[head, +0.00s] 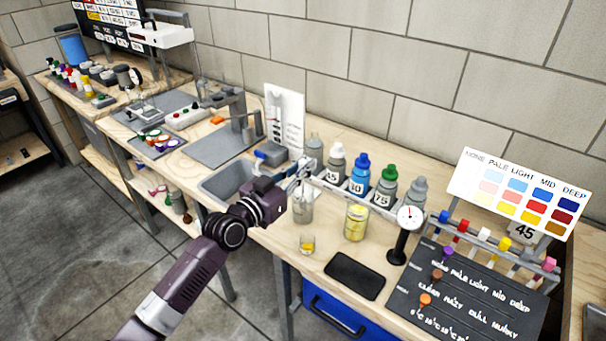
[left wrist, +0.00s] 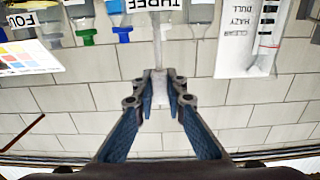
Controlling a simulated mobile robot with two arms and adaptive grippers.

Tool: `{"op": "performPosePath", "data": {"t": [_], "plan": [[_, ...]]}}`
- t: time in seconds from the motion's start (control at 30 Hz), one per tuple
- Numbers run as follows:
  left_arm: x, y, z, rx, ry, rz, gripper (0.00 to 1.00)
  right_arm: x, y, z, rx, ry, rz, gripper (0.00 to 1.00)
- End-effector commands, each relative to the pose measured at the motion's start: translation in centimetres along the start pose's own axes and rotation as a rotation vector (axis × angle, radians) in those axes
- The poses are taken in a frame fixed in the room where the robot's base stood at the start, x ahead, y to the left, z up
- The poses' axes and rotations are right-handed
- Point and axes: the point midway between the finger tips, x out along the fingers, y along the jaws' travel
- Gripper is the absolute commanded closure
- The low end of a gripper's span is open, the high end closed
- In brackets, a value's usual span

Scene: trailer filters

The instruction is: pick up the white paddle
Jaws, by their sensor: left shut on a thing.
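My left gripper (head: 299,171) reaches over the wooden bench from the left, just above a clear glass jar (head: 303,208). In the left wrist view, the gripper's fingers (left wrist: 160,90) are shut on a pale, white block-like piece with a thin stem, which I take to be the white paddle (left wrist: 161,84). In the head view the paddle is mostly hidden by the gripper and too small to make out. I cannot tell whether its lower end is inside the jar. My right gripper is not in view.
Several dropper bottles, including a blue one (head: 358,176), stand in a rack behind the jar. A jar of yellow liquid (head: 355,222), a small yellow-filled glass (head: 307,243), a black pad (head: 355,276) and a dial gauge (head: 409,217) stand nearby. A white card (head: 285,118) rises behind.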

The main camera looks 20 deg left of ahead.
Motion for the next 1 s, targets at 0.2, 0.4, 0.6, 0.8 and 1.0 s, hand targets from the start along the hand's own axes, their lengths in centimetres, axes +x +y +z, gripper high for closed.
{"op": "performPosePath", "data": {"t": [0.2, 0.4, 0.6, 0.8, 1.0], "plan": [[0.0, 0.1, -5.5, 0.002, 0.008, 0.001, 1.0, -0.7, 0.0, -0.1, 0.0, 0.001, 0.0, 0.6], [0.1, 0.0, -10.5, 0.003, 0.007, 0.001, 1.0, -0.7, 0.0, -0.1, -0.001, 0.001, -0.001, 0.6], [0.0, 0.0, -14.4, 0.003, 0.004, -0.001, 1.0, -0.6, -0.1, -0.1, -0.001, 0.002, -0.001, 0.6], [0.0, 0.0, -16.5, 0.001, 0.001, 0.0, 1.0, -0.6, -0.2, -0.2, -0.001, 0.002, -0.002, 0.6], [0.0, 0.0, -16.8, -0.001, 0.0, 0.0, 1.0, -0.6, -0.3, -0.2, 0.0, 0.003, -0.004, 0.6]]}}
